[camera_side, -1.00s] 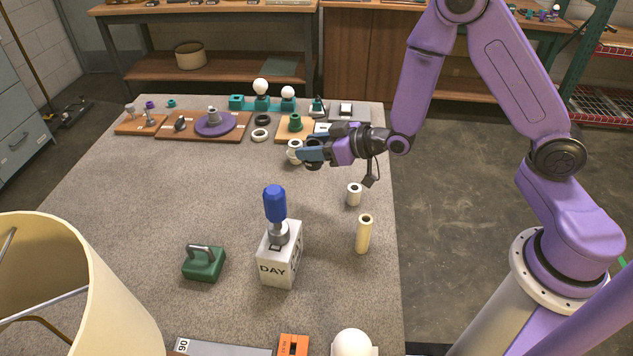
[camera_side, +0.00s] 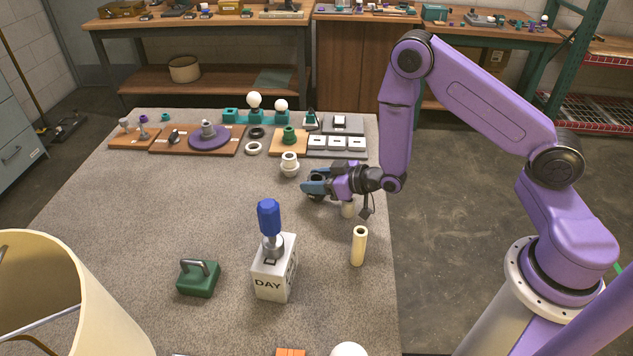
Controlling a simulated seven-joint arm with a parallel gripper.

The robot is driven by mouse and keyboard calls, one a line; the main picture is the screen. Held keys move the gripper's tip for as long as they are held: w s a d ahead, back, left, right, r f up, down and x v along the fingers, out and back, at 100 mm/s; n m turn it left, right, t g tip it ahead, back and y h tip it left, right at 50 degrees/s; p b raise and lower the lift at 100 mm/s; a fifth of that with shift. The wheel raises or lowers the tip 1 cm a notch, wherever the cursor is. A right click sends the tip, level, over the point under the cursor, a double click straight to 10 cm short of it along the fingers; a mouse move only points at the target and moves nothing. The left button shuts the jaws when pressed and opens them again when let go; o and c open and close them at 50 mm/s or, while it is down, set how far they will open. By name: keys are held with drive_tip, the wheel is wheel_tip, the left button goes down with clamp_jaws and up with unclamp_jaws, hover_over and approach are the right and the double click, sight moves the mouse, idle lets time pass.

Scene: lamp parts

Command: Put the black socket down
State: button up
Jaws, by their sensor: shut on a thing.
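My gripper (camera_side: 312,187) is shut on the black socket (camera_side: 315,198), near the right side of the grey table. The socket is small and dark, and the blue-grey fingers hide most of it. It is low over the table; I cannot tell whether it touches the surface. My gripper is nearer the camera than a white socket-like part (camera_side: 289,166), which stands upright on the table, apart from the fingers.
A short cream cylinder (camera_side: 348,211) stands just below my wrist, partly hidden. A taller cream tube (camera_side: 358,246) and a white DAY block with a blue-handled tool (camera_side: 269,217) stand nearer. Fixture boards line the table's back. The table (camera_side: 200,205) is clear to the left.

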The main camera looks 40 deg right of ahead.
drive_tip(key=shift+f, duration=0.3)
drive_tip(key=o, duration=1.1)
drive_tip(key=shift+f, duration=0.1)
drive_tip(key=shift+s+r, duration=0.15)
drive_tip(key=shift+r, duration=0.1)
drive_tip(key=v, duration=1.1)
drive_tip(key=shift+s+d, duration=0.2)
drive_tip(key=shift+s, duration=0.1)
drive_tip(key=shift+r, duration=0.1)
